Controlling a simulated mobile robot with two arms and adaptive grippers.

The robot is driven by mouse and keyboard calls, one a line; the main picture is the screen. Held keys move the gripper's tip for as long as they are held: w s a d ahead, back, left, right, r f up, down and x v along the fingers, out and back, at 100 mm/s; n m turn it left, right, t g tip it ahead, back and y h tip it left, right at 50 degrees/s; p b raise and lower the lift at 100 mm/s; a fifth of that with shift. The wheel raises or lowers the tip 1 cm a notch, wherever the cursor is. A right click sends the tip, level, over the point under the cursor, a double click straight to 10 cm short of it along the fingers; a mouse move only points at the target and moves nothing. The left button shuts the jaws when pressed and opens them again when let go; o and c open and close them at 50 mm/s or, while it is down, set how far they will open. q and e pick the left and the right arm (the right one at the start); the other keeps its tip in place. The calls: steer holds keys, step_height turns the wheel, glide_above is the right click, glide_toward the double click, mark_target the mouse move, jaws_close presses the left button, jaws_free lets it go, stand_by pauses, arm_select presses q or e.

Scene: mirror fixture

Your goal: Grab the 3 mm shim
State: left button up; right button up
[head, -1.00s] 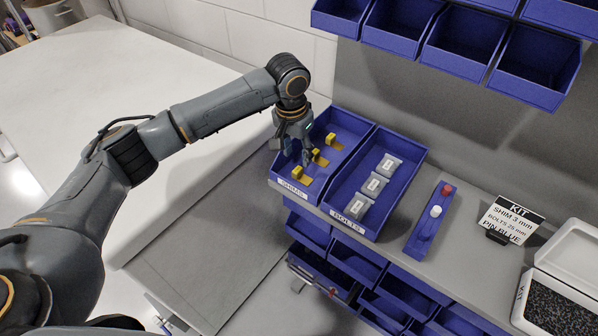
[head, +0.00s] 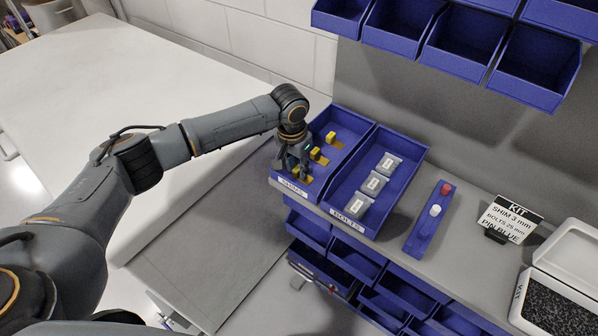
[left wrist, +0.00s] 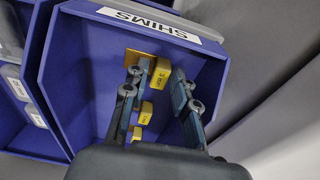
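The blue shims bin (head: 340,118) holds three yellow shims in a row, each with a flat yellow plate. The front shim (left wrist: 159,74) is nearest the SHIMS label; its small marking is hard to read. The middle shim (head: 316,154) and back shim (head: 330,138) lie behind it. My left gripper (head: 300,172) points down into the front of the bin and partly hides the front shim in the head view. In the left wrist view its fingers (left wrist: 162,88) are apart, with the front shim showing between them, nearer one finger. I cannot tell whether they touch it.
The bolts bin (head: 411,154) with several grey packs stands right beside the shims bin. Further right are a blue holder (head: 420,234) with a red and a white pin, a kit sign (head: 510,218) reading shim 3 mm, and an open case (head: 572,250). Blue bins (head: 535,65) hang above.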

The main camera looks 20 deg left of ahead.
arm_select(q)
jaws_close()
steer(key=shift+r, duration=0.15)
